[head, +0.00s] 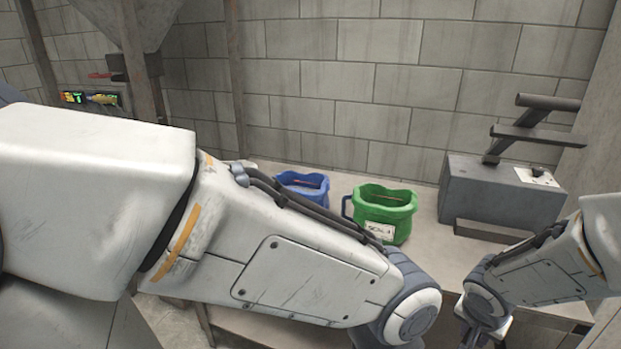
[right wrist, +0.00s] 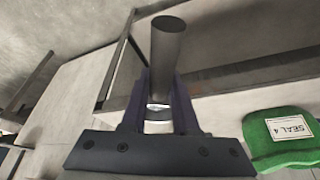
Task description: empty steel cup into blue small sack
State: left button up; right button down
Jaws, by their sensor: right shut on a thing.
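The blue small sack (head: 303,188) stands on the bench in the head view, partly hidden behind my left arm. My right gripper (right wrist: 158,108) shows in the right wrist view, its dark fingers shut on the steel cup (right wrist: 167,45), a dark grey cylinder. A shiny metal part shows between the fingers. The inside of the cup cannot be seen. My left gripper is not in view.
A green sack (head: 398,222) with a white SEAL label stands right of the blue one; it also shows in the right wrist view (right wrist: 275,142). A grey machine with levers (head: 500,192) is at the back right. My left arm crosses in front of the bench.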

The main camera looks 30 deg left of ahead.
aim_at(314, 188)
jog(key=u, duration=0.9)
jog(key=i, duration=0.5)
